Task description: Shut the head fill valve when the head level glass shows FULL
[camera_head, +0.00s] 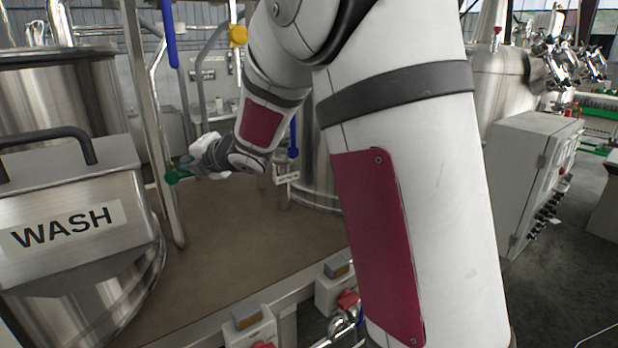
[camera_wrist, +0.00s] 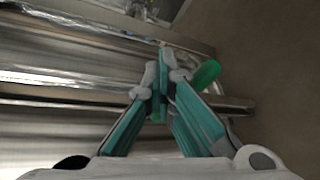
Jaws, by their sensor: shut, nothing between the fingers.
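My gripper (camera_head: 187,163) is shut and empty at the end of my outstretched arm, beside a vertical steel pipe. In the wrist view its teal fingers (camera_wrist: 164,88) meet at the tips. A green rounded handle (camera_head: 175,178) sits just at the fingertips. It also shows right beside the tips in the wrist view (camera_wrist: 207,75); I cannot tell whether they touch. I cannot tell whether this handle belongs to the head fill valve. I cannot make out the head level glass or a FULL mark; my arm hides much of the middle.
A steel tank with a WASH label (camera_head: 68,226) and a dark handle stands at left. A yellow knob (camera_head: 238,36) and a blue handle (camera_head: 293,140) are near my arm. A brown deck (camera_head: 240,240) lies open below. A grey control cabinet (camera_head: 525,180) stands at right.

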